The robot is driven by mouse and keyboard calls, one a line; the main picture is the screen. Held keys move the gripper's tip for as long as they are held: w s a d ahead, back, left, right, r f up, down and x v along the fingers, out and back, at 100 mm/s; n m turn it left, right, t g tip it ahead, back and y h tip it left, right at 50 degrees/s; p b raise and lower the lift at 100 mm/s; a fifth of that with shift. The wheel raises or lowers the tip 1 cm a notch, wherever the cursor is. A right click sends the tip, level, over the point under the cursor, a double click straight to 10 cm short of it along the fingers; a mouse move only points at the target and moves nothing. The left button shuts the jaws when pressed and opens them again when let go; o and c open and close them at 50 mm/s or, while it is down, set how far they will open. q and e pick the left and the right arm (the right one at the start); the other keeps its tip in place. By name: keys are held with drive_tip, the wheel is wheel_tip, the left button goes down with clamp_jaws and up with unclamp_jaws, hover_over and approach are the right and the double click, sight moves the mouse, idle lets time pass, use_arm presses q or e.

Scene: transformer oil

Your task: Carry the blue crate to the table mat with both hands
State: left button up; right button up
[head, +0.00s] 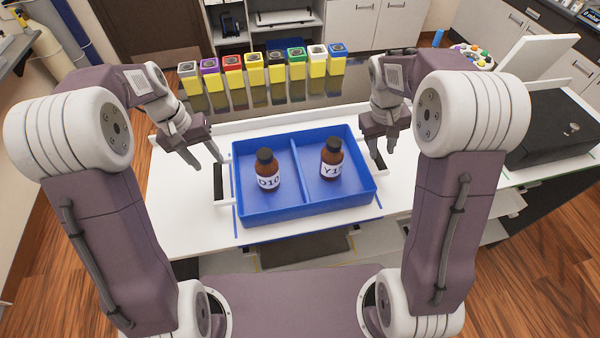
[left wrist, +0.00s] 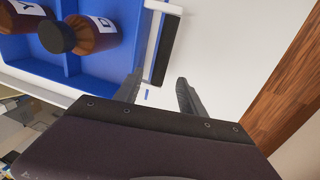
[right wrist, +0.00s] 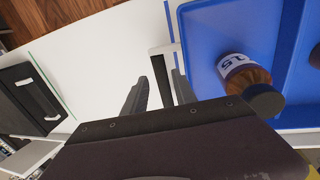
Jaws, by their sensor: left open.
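The blue crate (head: 305,209) stands on the white table top, with a divider and two brown bottles, one in each compartment: left bottle (head: 266,170), right bottle (head: 332,160). Each side has a handle with a black bar. My left gripper (head: 208,157) is open beside the left handle (head: 218,180); in the left wrist view this bar (left wrist: 161,50) lies ahead, in line with the gap between the fingers. My right gripper (head: 379,160) is open at the right handle; in the right wrist view its black bar (right wrist: 161,75) lies between the fingers. I cannot tell any contact.
Thin blue lines (head: 380,205) mark the white surface near the crate; I cannot pick out a separate mat. A row of colored-topped yellow containers (head: 254,72) stands behind. A black case (head: 555,125) is at right. White table is clear left of the crate.

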sight(216, 170)
use_arm(q)
drive_tip(key=f, duration=0.4)
drive_tip(key=d+f, duration=0.1)
drive_tip(key=f, duration=0.1)
drive_tip(key=shift+w+d, duration=0.1)
drive_tip(key=shift+w, duration=0.15)
use_arm(e)
drive_tip(key=f, duration=0.4)
drive_tip(key=d+f, duration=0.1)
drive_tip(key=f, duration=0.1)
drive_tip(key=shift+w, duration=0.25)
use_arm(q)
drive_tip(key=shift+s+d+f, duration=0.1)
drive_tip(key=shift+f, duration=0.35)
use_arm(e)
drive_tip(key=shift+s+d+f, duration=0.1)
drive_tip(key=shift+d+f, duration=0.1)
drive_tip(key=shift+f, duration=0.25)
use_arm(q)
drive_tip(key=shift+f, duration=0.1)
use_arm(e)
drive_tip(key=shift+f, duration=0.15)
use_arm(q)
drive_tip(key=c, duration=0.8)
use_arm(e)
clamp_jaws()
use_arm(q)
clamp_jaws()
